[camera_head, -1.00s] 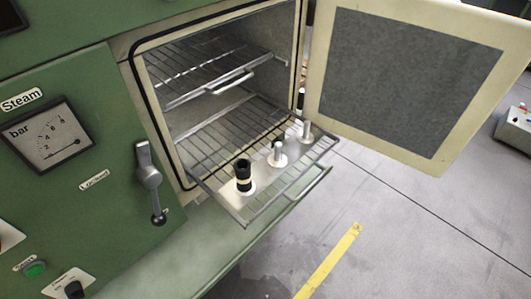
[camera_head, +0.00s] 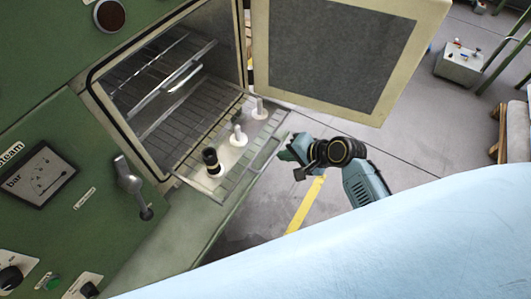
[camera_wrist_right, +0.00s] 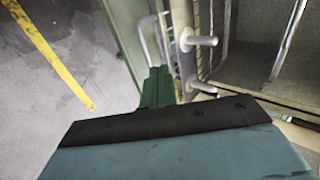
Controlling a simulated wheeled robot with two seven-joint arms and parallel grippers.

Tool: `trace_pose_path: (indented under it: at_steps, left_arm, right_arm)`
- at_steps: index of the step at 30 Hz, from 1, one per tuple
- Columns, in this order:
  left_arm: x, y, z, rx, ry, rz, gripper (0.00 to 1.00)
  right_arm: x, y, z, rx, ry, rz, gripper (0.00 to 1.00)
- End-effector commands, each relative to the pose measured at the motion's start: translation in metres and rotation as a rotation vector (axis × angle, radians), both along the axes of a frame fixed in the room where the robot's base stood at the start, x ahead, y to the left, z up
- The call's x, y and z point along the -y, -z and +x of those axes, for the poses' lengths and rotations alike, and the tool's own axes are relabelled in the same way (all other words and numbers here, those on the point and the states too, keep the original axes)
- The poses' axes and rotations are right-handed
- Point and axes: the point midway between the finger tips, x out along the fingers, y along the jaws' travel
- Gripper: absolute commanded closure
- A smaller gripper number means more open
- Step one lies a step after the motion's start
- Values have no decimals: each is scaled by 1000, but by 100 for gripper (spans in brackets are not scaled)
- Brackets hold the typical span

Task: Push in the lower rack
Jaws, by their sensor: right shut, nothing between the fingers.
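The lower rack (camera_head: 258,160) is a wire shelf sticking out of the open oven chamber. It carries a black cylindrical piece (camera_head: 211,163) with a pale band and two white posts on round bases, a middle one (camera_head: 238,136) and a far one (camera_head: 259,107). My right gripper (camera_head: 288,154) is shut and empty, close to the rack's outer front edge; I cannot tell whether it touches. In the right wrist view its green fingers (camera_wrist_right: 158,87) point toward the rack's wire loop (camera_wrist_right: 150,35) and a white post (camera_wrist_right: 198,40). My left gripper is not in view.
The upper rack (camera_head: 165,75) sits inside the chamber. The oven door (camera_head: 437,45) stands wide open on the right. A green panel with a steam gauge (camera_head: 38,172) and a lever (camera_head: 128,178) is on the left. Grey floor with a yellow stripe (camera_head: 305,205) lies below.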

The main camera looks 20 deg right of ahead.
Motion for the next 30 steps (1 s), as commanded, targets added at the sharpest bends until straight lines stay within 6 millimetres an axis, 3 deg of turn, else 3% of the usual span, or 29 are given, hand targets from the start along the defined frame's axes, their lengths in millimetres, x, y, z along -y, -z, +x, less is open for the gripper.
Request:
trace_pose_path:
  at_steps: [15, 30]
  left_arm:
    - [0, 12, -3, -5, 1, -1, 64]
    - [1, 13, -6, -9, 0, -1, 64]
  right_arm:
    - [-37, 56, 46, 0, -2, -1, 100]
    - [-41, 63, 52, 1, -2, -3, 100]
